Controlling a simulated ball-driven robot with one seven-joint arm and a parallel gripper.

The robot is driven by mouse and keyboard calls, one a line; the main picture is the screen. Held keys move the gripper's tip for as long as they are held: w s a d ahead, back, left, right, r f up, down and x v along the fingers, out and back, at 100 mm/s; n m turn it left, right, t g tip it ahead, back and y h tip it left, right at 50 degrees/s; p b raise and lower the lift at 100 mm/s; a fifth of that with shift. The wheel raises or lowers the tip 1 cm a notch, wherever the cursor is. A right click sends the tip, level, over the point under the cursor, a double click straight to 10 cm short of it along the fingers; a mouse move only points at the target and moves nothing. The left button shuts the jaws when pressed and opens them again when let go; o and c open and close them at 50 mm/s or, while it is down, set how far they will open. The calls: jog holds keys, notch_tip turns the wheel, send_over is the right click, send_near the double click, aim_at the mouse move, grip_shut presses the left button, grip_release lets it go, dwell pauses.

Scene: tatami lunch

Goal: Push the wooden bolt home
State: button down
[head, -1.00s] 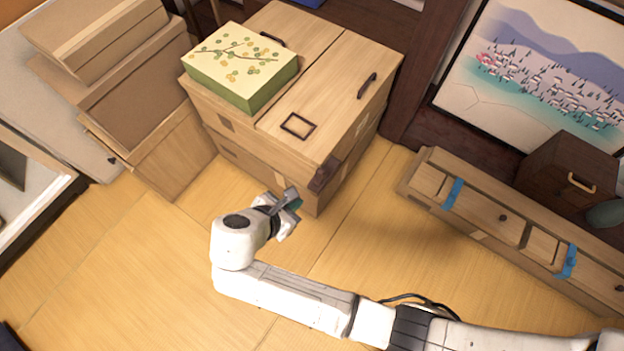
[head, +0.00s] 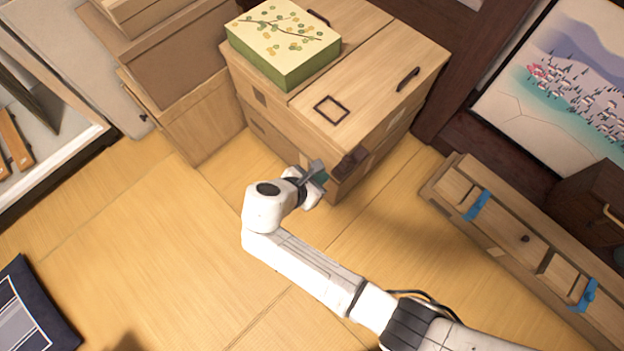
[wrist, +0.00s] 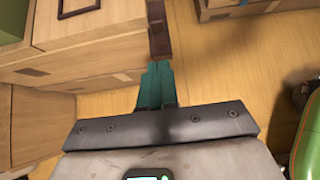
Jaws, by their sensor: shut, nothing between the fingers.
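The wooden bolt (head: 350,162) looks to be the dark brown piece at the near corner of the pale wooden chest (head: 385,115). It also shows in the wrist view (wrist: 158,38), just beyond my fingertips. My gripper (head: 321,178) is shut and empty, low beside the chest's near corner. Its teal fingers (wrist: 157,78) lie together and point toward the bolt's near end. They appear very close to it; I cannot tell whether they touch. How deep the bolt sits is not clear.
A green box with a floral lid (head: 285,42) stands on the chest. A long low drawer unit (head: 525,240) with blue tabs lies to the right. A green rounded object (wrist: 308,125) is at the wrist view's right edge.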

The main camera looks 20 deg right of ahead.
aim_at(344, 162)
jog(key=shift+w+d+f+b, duration=0.1)
jog(key=shift+w+d+f, duration=0.4)
jog(key=shift+d, duration=0.45)
jog(key=shift+w+d+f+b, duration=0.1)
jog(key=shift+w+d+f, duration=0.2)
jog(key=shift+w+d, duration=0.55)
jog(key=shift+w+d+f+b, duration=0.1)
jog(key=shift+w+d+f, duration=0.3)
jog(key=shift+d, duration=0.7)
jog(key=w+d, duration=0.1)
jog(key=d+p, duration=0.1)
jog(key=d, duration=0.1)
jog(key=w+d+p, duration=0.1)
jog(key=d, duration=0.1)
jog(key=shift+w, duration=0.35)
jog(key=shift+a, duration=0.1)
jog(key=shift+s, duration=0.1)
